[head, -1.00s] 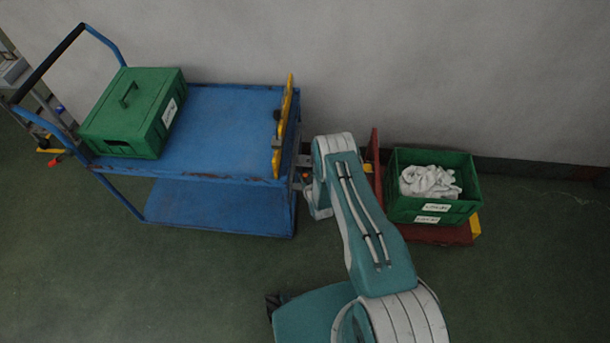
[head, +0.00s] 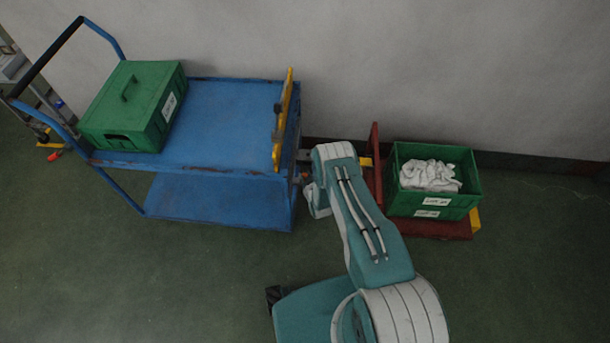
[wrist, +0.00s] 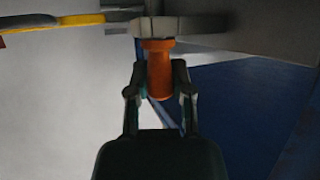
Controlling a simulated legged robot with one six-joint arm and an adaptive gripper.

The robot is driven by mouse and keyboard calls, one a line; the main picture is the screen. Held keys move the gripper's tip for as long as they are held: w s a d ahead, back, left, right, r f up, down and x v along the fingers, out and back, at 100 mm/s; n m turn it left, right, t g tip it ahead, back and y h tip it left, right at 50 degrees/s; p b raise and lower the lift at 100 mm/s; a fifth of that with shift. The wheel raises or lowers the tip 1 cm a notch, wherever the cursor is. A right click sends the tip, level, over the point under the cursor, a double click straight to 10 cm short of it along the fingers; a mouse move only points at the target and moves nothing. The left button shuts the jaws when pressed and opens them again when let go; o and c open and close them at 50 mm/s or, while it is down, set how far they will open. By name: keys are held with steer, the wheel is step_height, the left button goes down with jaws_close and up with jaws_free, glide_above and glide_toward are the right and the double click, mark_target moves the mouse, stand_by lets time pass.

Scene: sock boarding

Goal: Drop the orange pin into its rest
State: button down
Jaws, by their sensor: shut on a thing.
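The orange pin (wrist: 159,72) is between the two fingers of my gripper (wrist: 159,82) in the wrist view. My gripper is shut on it. The pin's wider top end meets or lies just in front of a pale grey block (wrist: 158,28); I cannot tell whether they touch. I cannot make out the rest's opening. In the head view my arm covers most of the gripper, beside the blue trolley's right end, and I cannot clearly see the pin there.
A blue trolley (head: 215,120) carries a lidded green box (head: 130,108) and an upright yellow bar (head: 283,120) at its right edge. Right of my arm, a green crate (head: 432,205) of white socks (head: 430,176) stands on a red base (head: 440,230). A pale wall is behind; the front floor is clear.

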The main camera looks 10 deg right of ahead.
stand_by(0.3)
steer(key=shift+c, duration=2.2)
jaws_free()
steer(key=a+v, duration=0.1)
steer(key=v, duration=1)
steer(key=shift+s+d, duration=0.45)
steer(key=shift+d, duration=0.05)
